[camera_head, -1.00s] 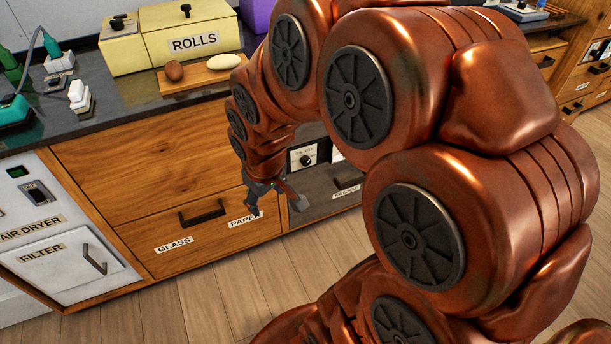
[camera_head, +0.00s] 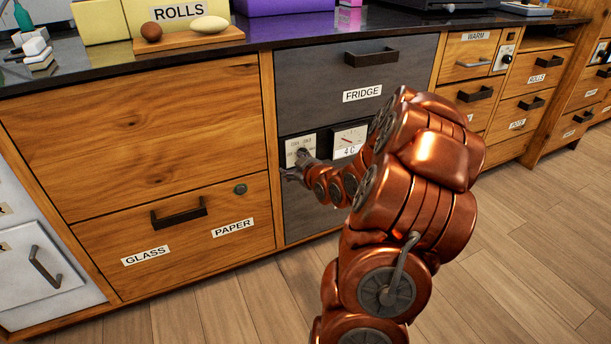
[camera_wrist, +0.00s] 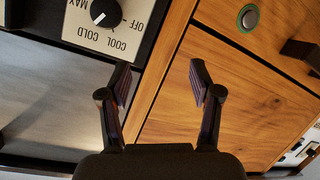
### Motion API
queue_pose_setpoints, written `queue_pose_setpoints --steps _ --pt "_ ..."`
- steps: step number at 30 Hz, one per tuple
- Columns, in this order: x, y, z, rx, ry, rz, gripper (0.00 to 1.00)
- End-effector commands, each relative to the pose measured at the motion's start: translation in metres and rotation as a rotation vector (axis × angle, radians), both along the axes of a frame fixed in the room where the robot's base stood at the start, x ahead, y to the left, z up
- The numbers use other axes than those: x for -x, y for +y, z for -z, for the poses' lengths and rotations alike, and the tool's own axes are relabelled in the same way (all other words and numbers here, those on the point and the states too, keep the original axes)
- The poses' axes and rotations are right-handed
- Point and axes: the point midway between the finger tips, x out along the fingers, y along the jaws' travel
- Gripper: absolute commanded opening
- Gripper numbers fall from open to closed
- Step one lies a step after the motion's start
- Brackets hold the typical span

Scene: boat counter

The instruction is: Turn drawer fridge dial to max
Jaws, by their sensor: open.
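The dial (camera_wrist: 105,12) is a black knob with a white mark on a pale plate (camera_wrist: 125,38) lettered OFF, COOL, COLD and MAX, cut by the top edge of the wrist view. The mark seems to point down-left in that view; I cannot tell its exact setting. My gripper (camera_wrist: 160,82) is open and empty, its fingertips apart from the knob, which lies beyond and left of them. In the head view my gripper (camera_head: 296,166) is in front of the dial plate (camera_head: 300,146) and partly hides it. The grey fridge drawer (camera_head: 310,85) is above the plate.
A gauge (camera_head: 350,139) reading about 4C is right of the dial plate. A wooden front (camera_head: 130,130) with GLASS and PAPER labels stands to the left, with a round lock (camera_wrist: 248,18). The wooden floor (camera_head: 510,260) is clear.

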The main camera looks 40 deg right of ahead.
Motion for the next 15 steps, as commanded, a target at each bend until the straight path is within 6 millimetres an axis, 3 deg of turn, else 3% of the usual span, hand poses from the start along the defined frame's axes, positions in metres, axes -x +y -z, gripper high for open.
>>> queue_pose_setpoints --steps 1,3,9,15 --pt "0.005 -0.015 0.025 0.010 -0.049 0.016 0.64" --pt "0.009 -0.029 0.033 0.030 -0.117 0.030 0.64" --pt "0.024 -0.058 0.043 0.078 -0.256 0.066 0.64" --pt "0.028 -0.067 0.040 0.098 -0.306 0.079 0.64"
